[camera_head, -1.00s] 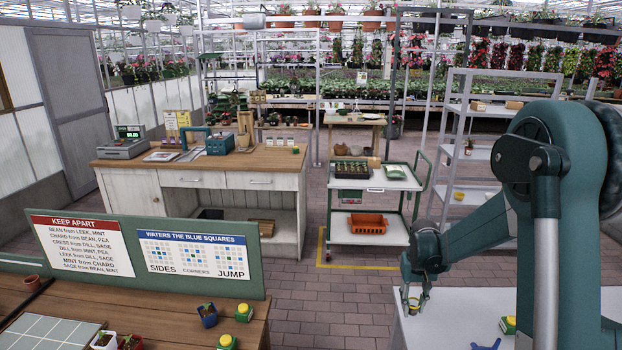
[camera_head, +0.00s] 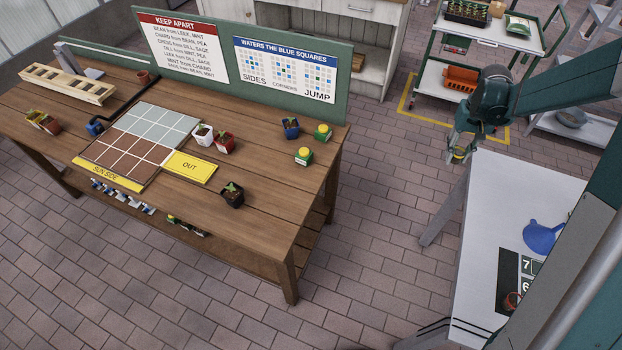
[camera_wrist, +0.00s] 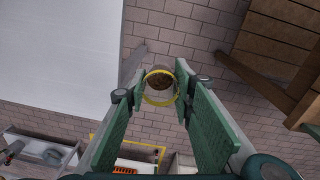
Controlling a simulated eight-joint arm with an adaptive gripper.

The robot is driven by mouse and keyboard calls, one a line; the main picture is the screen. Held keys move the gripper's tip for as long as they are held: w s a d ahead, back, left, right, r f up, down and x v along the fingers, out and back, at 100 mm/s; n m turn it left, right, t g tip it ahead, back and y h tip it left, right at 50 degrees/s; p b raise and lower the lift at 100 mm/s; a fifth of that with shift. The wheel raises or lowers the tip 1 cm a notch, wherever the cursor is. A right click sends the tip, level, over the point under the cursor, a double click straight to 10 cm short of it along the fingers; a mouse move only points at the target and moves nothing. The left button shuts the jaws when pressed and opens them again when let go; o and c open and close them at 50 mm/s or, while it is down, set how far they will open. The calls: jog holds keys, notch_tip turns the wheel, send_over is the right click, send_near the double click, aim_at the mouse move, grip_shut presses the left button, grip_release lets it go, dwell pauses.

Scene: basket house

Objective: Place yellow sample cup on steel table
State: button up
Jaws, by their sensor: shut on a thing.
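My gripper (camera_head: 460,145) is shut on the yellow sample cup (camera_head: 459,154) and holds it in the air by the far left corner of a light grey table (camera_head: 500,190), which seems to be the steel table. In the wrist view the cup (camera_wrist: 160,100) shows as a yellow ring with something brown inside, between the fingertips (camera_wrist: 160,88). Brick floor lies behind the cup there, and the tabletop (camera_wrist: 60,60) is to its left. The gripper hides part of the cup in the head view.
A blue watering can (camera_head: 541,236), a dark number board (camera_head: 515,275) and a small terracotta pot (camera_head: 512,301) are on the grey table. Its far left part is bare. A wooden bench (camera_head: 265,190) with pots stands left, across open floor. A cart (camera_head: 500,40) stands behind.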

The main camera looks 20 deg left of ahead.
jog(key=s+a+n, duration=0.3)
jog(key=s+a, duration=0.1)
jog(key=a, duration=1)
jog(key=s+a+r+n, duration=0.1)
jog(key=s+a+n, duration=0.15)
jog(key=a, duration=1.15)
jog(key=s+a+n, duration=0.2)
jog(key=s+a, duration=0.3)
jog(key=a, duration=1)
jog(key=s+a+n, duration=0.7)
jog(key=s+a, duration=2.3)
jog(key=shift+s+r, duration=0.4)
jog(key=shift+r, duration=0.05)
jog(key=shift+n, duration=0.25)
jog(key=shift+f+b, duration=0.3)
jog(key=shift+f, duration=2.2)
jog(key=shift+f, duration=0.1)
jog(key=shift+f+b, duration=0.35)
jog(key=shift+f, duration=1.85)
